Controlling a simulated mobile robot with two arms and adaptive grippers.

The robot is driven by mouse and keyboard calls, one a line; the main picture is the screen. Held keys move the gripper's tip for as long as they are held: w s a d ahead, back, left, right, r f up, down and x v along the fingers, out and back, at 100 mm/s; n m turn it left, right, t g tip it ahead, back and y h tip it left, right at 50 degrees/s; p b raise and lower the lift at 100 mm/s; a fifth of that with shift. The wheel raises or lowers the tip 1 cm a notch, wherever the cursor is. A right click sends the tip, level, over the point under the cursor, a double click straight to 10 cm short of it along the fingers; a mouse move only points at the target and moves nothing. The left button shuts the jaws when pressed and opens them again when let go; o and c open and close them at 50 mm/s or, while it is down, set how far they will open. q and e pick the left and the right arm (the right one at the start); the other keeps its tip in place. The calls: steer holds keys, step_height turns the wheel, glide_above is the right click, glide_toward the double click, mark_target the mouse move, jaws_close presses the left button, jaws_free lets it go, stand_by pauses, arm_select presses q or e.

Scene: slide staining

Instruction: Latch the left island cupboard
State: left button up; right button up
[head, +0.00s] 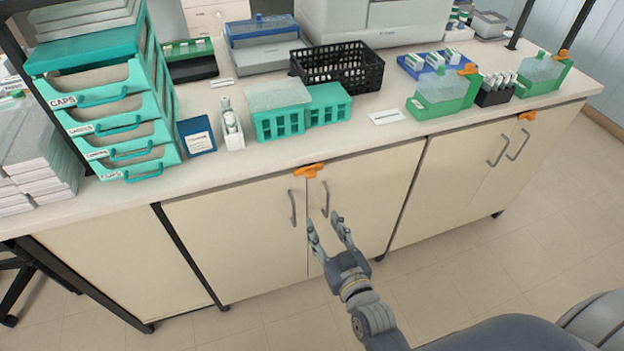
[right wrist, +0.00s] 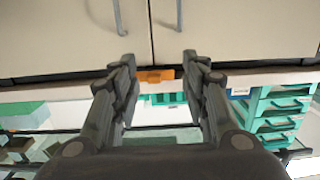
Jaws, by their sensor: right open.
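The left island cupboard (head: 240,235) has two cream doors, both closed, with grey bar handles (head: 293,207). An orange latch (head: 309,170) sits at the top of the seam between the doors, just under the counter edge. It looks roughly level; I cannot tell whether it is engaged. My right gripper (head: 323,220) is open and empty in front of the doors, below the latch and near the right door's handle (head: 325,198). In the right wrist view, the orange latch (right wrist: 155,76) shows between the open fingers (right wrist: 158,60), apart from them. My left gripper is not in view.
A second cupboard with its own orange latch (head: 526,115) stands to the right. The counter (head: 290,157) above holds teal drawers (head: 110,125), teal racks (head: 278,122), a black basket (head: 338,68) and green containers (head: 443,95). The floor (head: 480,270) in front is clear.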

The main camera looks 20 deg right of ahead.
steer(key=t, duration=0.1)
glide_toward(312, 177)
steer(key=s, duration=0.2)
steer(key=w, duration=0.8)
steer(key=shift+w+a+p, duration=0.15)
steer(key=shift+w+p, duration=0.2)
steer(key=shift+p, duration=0.05)
steer(key=shift+w, duration=0.85)
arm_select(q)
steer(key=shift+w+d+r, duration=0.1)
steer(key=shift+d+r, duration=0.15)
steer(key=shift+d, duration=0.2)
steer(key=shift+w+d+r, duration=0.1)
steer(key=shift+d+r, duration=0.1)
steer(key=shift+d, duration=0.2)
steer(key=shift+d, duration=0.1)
arm_select(e)
steer(key=shift+c, duration=0.8)
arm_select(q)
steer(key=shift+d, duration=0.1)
arm_select(e)
jaws_close()
